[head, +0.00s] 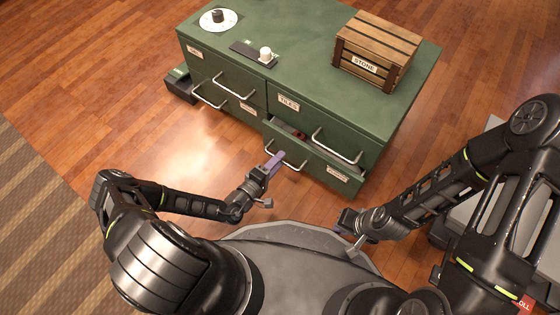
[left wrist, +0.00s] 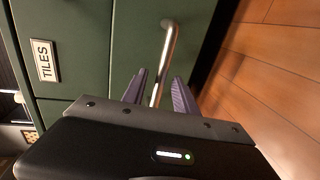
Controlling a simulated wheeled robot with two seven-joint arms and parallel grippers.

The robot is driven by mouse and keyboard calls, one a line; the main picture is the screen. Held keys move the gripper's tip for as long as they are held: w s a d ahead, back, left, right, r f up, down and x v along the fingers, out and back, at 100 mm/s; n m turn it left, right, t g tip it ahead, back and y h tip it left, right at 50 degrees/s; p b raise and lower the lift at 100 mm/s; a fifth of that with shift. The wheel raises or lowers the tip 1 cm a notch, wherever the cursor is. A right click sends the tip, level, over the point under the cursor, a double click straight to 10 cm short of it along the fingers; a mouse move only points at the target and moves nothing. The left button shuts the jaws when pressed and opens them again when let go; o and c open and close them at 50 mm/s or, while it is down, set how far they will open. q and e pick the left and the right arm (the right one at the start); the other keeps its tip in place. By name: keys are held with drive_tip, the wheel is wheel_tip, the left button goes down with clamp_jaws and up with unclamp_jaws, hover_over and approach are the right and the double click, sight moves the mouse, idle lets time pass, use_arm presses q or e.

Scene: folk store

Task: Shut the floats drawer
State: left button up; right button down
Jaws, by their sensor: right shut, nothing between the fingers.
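The green cabinet (head: 245,60) has a lower right drawer (head: 312,163) pulled partly out, with something red inside; its label is too small to read. Its bar handle (head: 285,158) is on the front's left part. My left gripper (head: 274,165) is at this handle. In the left wrist view the purple fingers (left wrist: 160,90) stand apart, and the handle (left wrist: 168,50) runs between them with gaps visible. My right gripper (head: 350,225) is shut and empty, low in front of the cabinet's right side, away from the drawer.
The drawer marked TILES (head: 289,103) sits shut above the open one. The left drawers (head: 225,85) look shut. On top stand a wooden STONE crate (head: 378,45), a white disc (head: 218,20) and a dark tray (head: 252,53). The floor before the cabinet is clear.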

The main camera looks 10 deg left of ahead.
use_arm(q)
drive_tip(key=shift+x, duration=0.75)
clamp_jaws()
idle(0.9)
